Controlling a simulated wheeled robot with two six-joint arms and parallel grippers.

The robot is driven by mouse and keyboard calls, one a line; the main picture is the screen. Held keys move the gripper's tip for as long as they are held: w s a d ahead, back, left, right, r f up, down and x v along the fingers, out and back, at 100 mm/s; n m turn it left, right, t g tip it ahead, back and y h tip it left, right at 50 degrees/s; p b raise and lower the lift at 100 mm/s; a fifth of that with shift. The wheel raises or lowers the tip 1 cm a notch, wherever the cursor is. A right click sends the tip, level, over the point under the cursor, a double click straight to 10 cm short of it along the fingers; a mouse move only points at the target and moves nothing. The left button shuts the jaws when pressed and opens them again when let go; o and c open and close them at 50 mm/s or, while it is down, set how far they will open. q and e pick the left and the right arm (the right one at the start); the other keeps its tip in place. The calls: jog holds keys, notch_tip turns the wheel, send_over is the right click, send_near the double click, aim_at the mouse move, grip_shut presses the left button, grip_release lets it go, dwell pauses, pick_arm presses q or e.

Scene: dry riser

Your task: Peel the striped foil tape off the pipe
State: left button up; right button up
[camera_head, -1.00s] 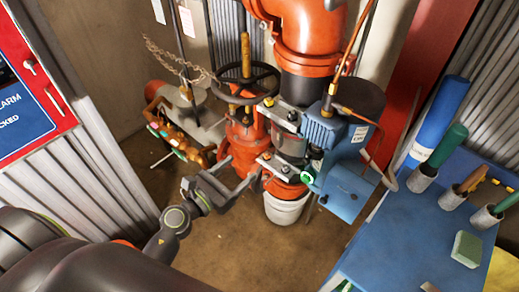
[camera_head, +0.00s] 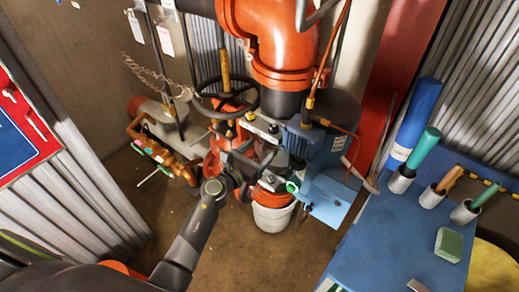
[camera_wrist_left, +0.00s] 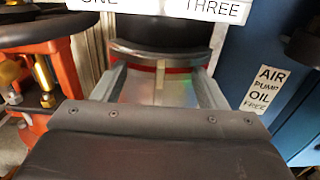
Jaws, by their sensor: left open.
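The orange riser pipe (camera_head: 262,35) stands at the centre of the head view, with a dark section below its flange. My left gripper (camera_head: 254,163) is open among the lower valve and clamp parts in front of the riser. In the left wrist view, the left gripper (camera_wrist_left: 160,85) has its two fingers apart on either side of a shiny silvery patch (camera_wrist_left: 138,86) with a narrow tan strip (camera_wrist_left: 160,76). This may be the foil tape; its stripes are not clear. A dark curved pipe part (camera_wrist_left: 160,52) is just beyond. Contact cannot be told.
A blue pump unit (camera_head: 318,150) stands right of the gripper, with a white bucket (camera_head: 272,217) below. A black handwheel (camera_head: 222,97) is behind. A blue bench (camera_head: 390,240) with a green sponge (camera_head: 449,244) is at right. The floor at front is clear.

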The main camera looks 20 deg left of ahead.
pick_arm(q)
grip_shut()
dwell(0.6)
jog(key=shift+s+f, duration=0.15)
dwell(0.4)
jog(key=shift+s+a, duration=0.1)
jog(key=shift+s, duration=0.05)
jog(key=v, duration=0.8)
jog(key=shift+s, duration=0.35)
jog(key=shift+a, duration=0.15)
dwell(0.4)
